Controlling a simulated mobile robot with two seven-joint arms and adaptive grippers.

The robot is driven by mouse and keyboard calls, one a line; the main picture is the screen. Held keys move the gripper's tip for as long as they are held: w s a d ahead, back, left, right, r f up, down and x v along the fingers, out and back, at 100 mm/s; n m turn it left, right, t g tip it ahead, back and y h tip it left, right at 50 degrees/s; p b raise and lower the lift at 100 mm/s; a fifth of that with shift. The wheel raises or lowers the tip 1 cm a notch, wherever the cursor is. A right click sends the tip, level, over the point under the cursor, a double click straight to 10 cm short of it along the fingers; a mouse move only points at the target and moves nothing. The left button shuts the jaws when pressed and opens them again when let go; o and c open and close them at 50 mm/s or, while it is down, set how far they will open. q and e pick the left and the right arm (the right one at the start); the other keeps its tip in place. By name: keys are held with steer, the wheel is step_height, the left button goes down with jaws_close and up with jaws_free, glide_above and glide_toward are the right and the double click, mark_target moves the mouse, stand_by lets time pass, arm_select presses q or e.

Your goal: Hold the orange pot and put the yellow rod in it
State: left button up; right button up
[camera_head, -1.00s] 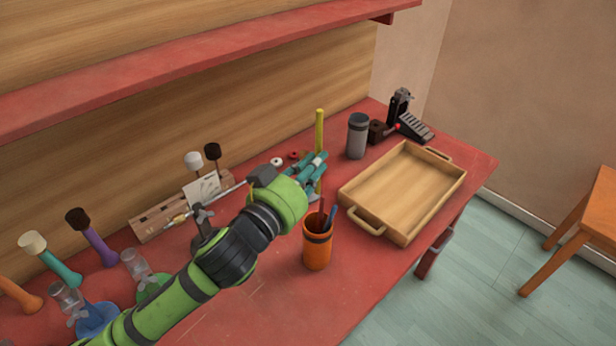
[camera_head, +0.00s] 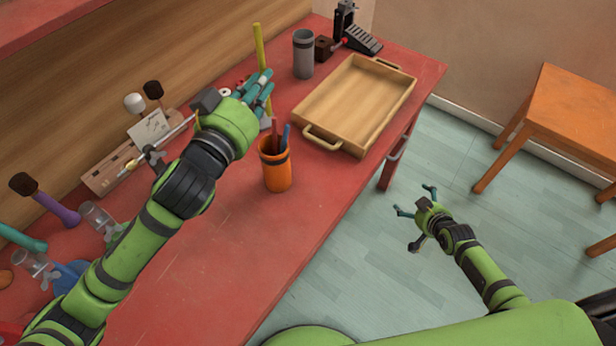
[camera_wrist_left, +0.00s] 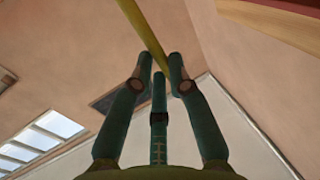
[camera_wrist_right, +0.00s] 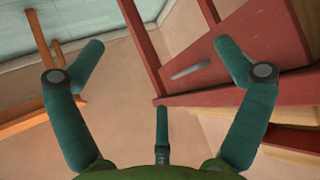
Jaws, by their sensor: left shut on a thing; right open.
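The orange pot (camera_head: 276,171) stands upright on the red table, with a dark red stick and a blue stick inside it. My left gripper (camera_head: 261,88) is shut on the yellow rod (camera_head: 259,46), just behind the pot in the head view. The left wrist view also shows the yellow rod (camera_wrist_left: 145,35) between the teal fingers. My right gripper (camera_head: 416,202) is open and empty, off the table's front edge over the floor.
A wooden tray (camera_head: 330,144) lies right of the pot, with a grey canister (camera_head: 303,54) and a black pedal (camera_head: 362,40) behind it. Mallets and small glasses (camera_head: 103,220) stand at the left. The front of the red table (camera_head: 225,265) is clear.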

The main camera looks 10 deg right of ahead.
steer(key=w+a+r+n+t+y, duration=0.1)
steer(key=w+a+r, duration=0.25)
steer(key=r, duration=0.25)
steer(key=w+a+r+n+t+y, duration=0.1)
steer(key=w+a+r+y, duration=0.1)
steer(key=w+a+r, duration=0.3)
steer(key=shift+n+y, duration=0.7)
steer(key=s+a+r, duration=0.1)
steer(key=a, duration=0.1)
steer(key=s+a+r, duration=0.1)
steer(key=a+r, duration=0.1)
steer(key=a, duration=0.1)
steer(key=s+a+r, duration=0.1)
steer(key=a+r, duration=0.1)
steer(key=shift+s+a, duration=0.1)
steer(key=shift+a, duration=0.25)
steer(key=n+y, duration=0.2)
glide_toward(286, 163)
steer(key=w+f, duration=0.1)
steer(key=x, duration=1.2)
steer(key=shift+w+a, duration=0.15)
steer(key=shift+a, duration=0.05)
steer(key=c, duration=1)
steer(key=shift+c, duration=0.3)
